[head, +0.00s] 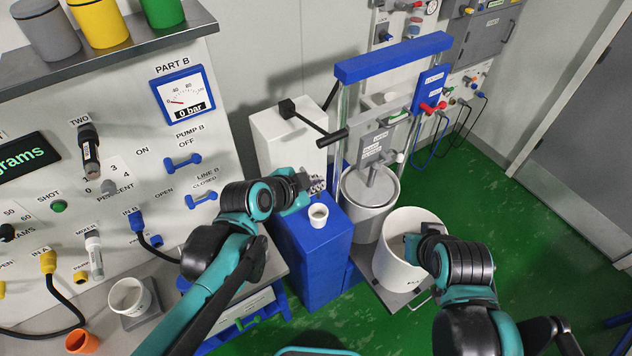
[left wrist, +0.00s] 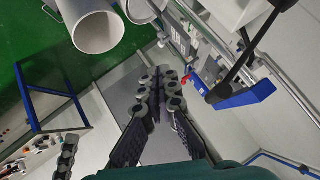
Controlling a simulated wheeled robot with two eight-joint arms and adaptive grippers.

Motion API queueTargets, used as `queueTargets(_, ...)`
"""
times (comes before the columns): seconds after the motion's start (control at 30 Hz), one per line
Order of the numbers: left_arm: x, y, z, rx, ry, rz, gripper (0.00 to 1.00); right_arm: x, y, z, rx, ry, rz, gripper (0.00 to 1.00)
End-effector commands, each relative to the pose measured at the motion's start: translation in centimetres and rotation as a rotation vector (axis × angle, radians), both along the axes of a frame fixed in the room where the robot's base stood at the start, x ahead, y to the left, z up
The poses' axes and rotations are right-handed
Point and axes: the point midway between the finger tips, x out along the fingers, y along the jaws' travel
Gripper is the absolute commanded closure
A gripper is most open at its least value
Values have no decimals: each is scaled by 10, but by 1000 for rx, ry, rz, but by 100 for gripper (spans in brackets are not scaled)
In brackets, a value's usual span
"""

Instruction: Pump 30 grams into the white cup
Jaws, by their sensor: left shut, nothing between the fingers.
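A white cup (head: 128,296) stands on a small plate at the lower left of the head view. A smaller white cup (head: 318,215) stands on top of a blue pedestal (head: 312,268). The drum pump (head: 374,160) stands behind it in a blue-topped frame, over a white drum (head: 368,205).
A white bucket (head: 390,270) stands right of the pump. The left panel has a gauge (head: 183,95) reading 0 bar, a partly cut-off grams display (head: 28,158), switches and hoses. An orange cup (head: 82,342) sits at the lower left. Green floor (head: 540,240) is open at right.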

Motion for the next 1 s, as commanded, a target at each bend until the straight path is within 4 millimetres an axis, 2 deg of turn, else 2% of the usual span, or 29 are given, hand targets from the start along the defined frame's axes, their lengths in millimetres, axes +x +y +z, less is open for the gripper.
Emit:
queueTargets(0.07, 0, 0, 1, 0, 0, 0, 100, 0, 0, 0, 0, 0, 0, 100)
queueTargets(0.17, 3, 2, 12, -5, 10, 2, 100, 0, 0, 8, 0, 0, 0, 100)
queueTargets(0.27, 10, 5, 41, -21, 41, 6, 100, 0, 0, 26, 0, 0, 0, 100)
queueTargets(0.5, 27, 17, 139, -85, 143, 7, 100, 0, 0, 78, 0, 0, 0, 100)
queueTargets(0.63, 30, 21, 176, -113, 180, 1, 100, 0, 0, 95, 0, 0, 0, 100)
queueTargets(0.7, 30, 23, 188, -123, 193, -2, 100, 0, 0, 99, 0, 0, 0, 100)
queueTargets(0.8, 31, 24, 195, -133, 203, -3, 100, 0, 0, 101, 0, 0, 0, 100)
queueTargets(1.0, 30, 24, 194, -133, 204, -5, 100, 0, 0, 99, 0, 0, 0, 100)
